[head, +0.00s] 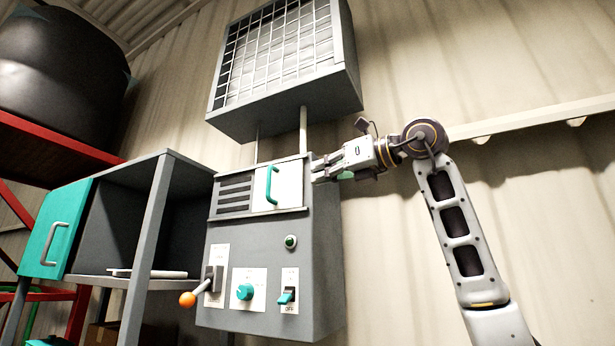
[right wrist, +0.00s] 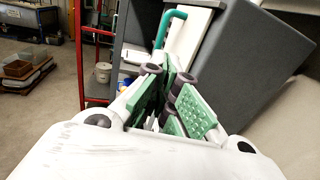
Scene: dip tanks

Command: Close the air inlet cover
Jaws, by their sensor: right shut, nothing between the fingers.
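The air inlet cover (head: 289,184) is a white panel with a green upright handle (head: 271,186), on the upper front of the grey control box. It sits at the right of its opening, and dark louvre slots (head: 235,194) show uncovered to its left. In the right wrist view the cover (right wrist: 190,38) and its green handle (right wrist: 160,29) are beyond the fingers. My right gripper (head: 317,171) is shut and empty beside the cover's right edge, at the box's upper right corner. Whether it touches the cover I cannot tell. My left gripper is not in view.
The grey box (head: 265,240) carries a lever with an orange knob (head: 187,299), a green dial (head: 245,291) and a switch (head: 287,296). A caged filter unit (head: 280,60) hangs above. A grey cabinet with an open green door (head: 55,230) stands left.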

